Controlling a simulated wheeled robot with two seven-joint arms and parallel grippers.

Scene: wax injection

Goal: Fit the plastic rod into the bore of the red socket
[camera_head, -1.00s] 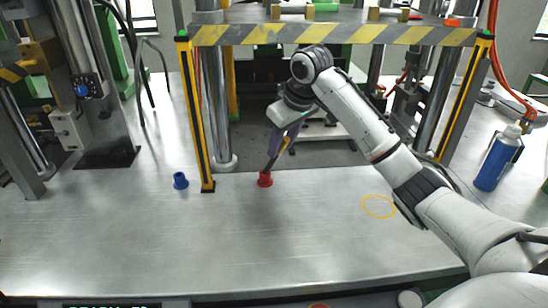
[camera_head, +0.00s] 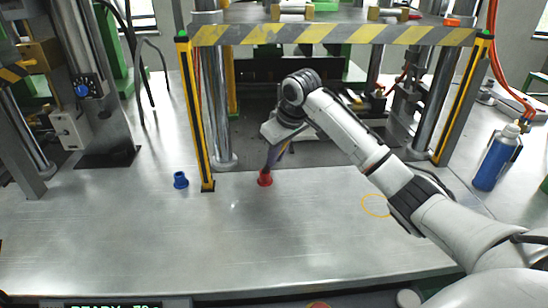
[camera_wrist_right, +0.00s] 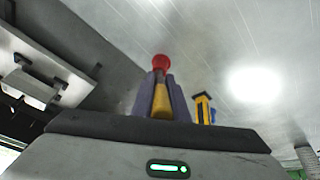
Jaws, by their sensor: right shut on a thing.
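The red socket (camera_head: 265,179) stands upright on the metal table, and it also shows just past the fingertips in the right wrist view (camera_wrist_right: 160,62). My right gripper (camera_head: 269,165) is directly over the socket, its purple fingers pointing down at a slight tilt. In the wrist view the fingers (camera_wrist_right: 160,92) are shut around the plastic rod (camera_wrist_right: 161,103), which looks orange with a darker end toward the socket. The rod's end meets the socket's top in the picture. I cannot tell how deep it sits in the bore. My left gripper is out of view.
A blue socket-like piece (camera_head: 180,180) stands to the left, beside a yellow-and-black post (camera_head: 197,120). A striped crossbar (camera_head: 330,34) spans above the arm. A blue bottle (camera_head: 495,158) stands at the right. The front of the table (camera_head: 200,245) is clear.

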